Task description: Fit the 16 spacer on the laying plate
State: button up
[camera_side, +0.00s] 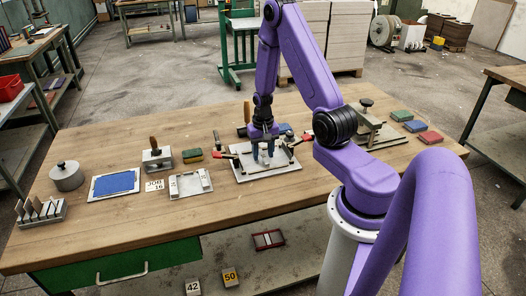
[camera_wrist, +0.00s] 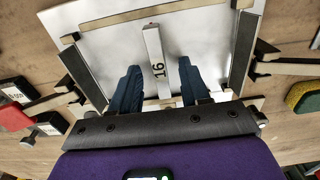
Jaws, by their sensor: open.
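The 16 spacer (camera_wrist: 153,47), a pale narrow bar marked "16", shows in the wrist view over the laying plate (camera_wrist: 110,45). Its near end lies between the two dark blue fingers of my gripper (camera_wrist: 158,83). The gripper is open, with a gap on each side of the spacer. I cannot tell whether the spacer sits flat against the plate. In the side view, my gripper (camera_side: 263,152) is low over the pale laying plate (camera_side: 283,172); the fingers partly hide what is there.
Bars and clamps surround the plate; a red-handled one (camera_side: 228,156) is at its left. A light tray with white blocks (camera_side: 190,184), a green-yellow sponge (camera_side: 193,155), a blue pad (camera_side: 115,183) and a slotted rack (camera_side: 40,211) stand left. The front right tabletop is clear.

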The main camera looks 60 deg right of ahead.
aim_at(263, 155)
notch_tip(263, 155, up, 17)
jog(key=shift+r, duration=0.2)
dwell(0.6)
jog(key=s+a+r+n, duration=0.25)
jog(key=a+n, duration=0.85)
jog(key=a, duration=0.8)
jog(key=s+a+n, duration=0.4)
jog(key=s+n, duration=0.1)
jog(key=s, duration=0.3)
jog(key=s+a+n, duration=0.4)
jog(key=s+n, duration=0.1)
jog(key=s, duration=0.4)
jog(key=shift+r+n, duration=0.3)
jog(key=shift+r, duration=0.1)
jog(key=shift+a, duration=0.1)
